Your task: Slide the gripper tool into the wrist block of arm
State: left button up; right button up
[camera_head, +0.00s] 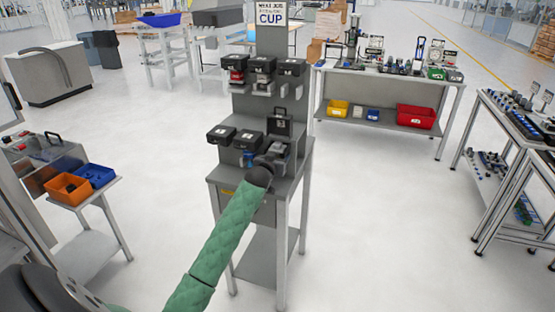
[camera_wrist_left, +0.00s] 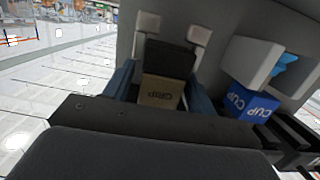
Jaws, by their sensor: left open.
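My left arm in a green sleeve reaches up to the grey tool stand (camera_head: 290,185); its dark wrist block (camera_head: 261,176) is at the lower shelf. My left gripper (camera_head: 275,152) is open in front of a black holder (camera_head: 284,124) at the right end of the lower row. In the left wrist view, a tan block marked GRIP (camera_wrist_left: 160,92) sits under a dark top between two bluish side pieces, just beyond the dark wrist bar. A blue block marked CUP (camera_wrist_left: 252,104) is to its right. Whether the tan block touches the wrist is hidden. My right gripper is not in view.
Black holders (camera_head: 262,65) line the upper shelf, under a CUP sign (camera_head: 270,14). More holders (camera_head: 221,134) stand left of my gripper. A cart with orange (camera_head: 66,188) and blue bins is at left. A bench with a red bin (camera_head: 416,117) is behind right. Floor between is clear.

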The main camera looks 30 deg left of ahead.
pick_arm(q)
grip_shut()
jog(key=shift+r, duration=0.1)
jog(key=shift+r+p, duration=0.4)
jog(key=shift+p, duration=0.1)
jog(key=shift+p, duration=0.45)
dwell(0.8)
jog(key=shift+p+v, duration=0.5)
jog(key=shift+v, duration=0.45)
dwell(0.5)
jog(key=shift+f, duration=0.1)
dwell(0.4)
jog(key=shift+s+d+p, duration=0.1)
jog(key=shift+s+p, duration=0.1)
jog(key=shift+p, duration=0.15)
